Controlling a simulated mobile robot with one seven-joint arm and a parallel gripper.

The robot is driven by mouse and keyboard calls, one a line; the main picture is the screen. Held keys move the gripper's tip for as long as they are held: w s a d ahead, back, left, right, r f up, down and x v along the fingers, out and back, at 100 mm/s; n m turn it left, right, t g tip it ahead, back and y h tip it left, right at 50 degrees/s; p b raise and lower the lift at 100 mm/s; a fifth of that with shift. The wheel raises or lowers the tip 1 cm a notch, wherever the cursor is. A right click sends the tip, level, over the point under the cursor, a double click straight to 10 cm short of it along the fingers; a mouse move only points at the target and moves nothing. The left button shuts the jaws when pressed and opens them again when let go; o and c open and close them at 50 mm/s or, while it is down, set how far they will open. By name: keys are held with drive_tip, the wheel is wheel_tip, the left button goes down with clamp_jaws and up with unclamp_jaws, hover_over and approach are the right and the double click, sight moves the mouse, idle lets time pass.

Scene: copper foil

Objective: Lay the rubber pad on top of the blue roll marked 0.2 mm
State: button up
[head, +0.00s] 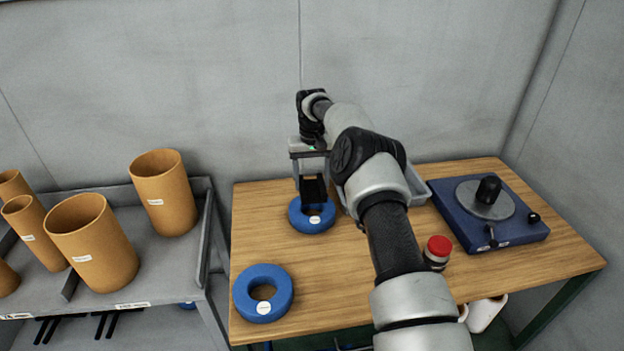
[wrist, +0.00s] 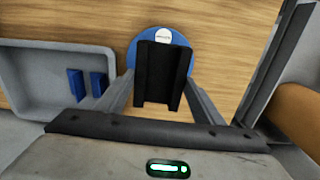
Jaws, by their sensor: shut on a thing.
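My gripper (head: 313,192) is shut on the black rubber pad (wrist: 162,72), which hangs between the fingers. In the head view the pad (head: 314,188) is over the far blue roll (head: 299,220), a ring lying flat on the wooden table. In the wrist view the pad covers much of that roll (wrist: 139,42). I cannot tell whether pad and roll touch. A second blue roll (head: 283,287) lies flat at the table's front left, with nothing on it. Both rolls carry a round white label, too small to read.
A grey tray (wrist: 20,82) with two small blue pieces (wrist: 76,85) sits beside the far roll. A blue device (head: 520,235) with a black knob and a red button (head: 438,246) are on the right. Several orange cylinders (head: 165,190) stand on a grey cart (head: 180,255) at left.

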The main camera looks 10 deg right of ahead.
sight(312, 190)
drive_tip(key=shift+f+b, duration=1.45)
drive_tip(key=shift+f, duration=1.4)
drive_tip(key=shift+f+b, duration=0.3)
drive_tip(key=shift+f, duration=0.1)
drive_tip(key=o, duration=1.2)
drive_tip(key=shift+o, duration=0.2)
drive_tip(key=shift+r, duration=0.1)
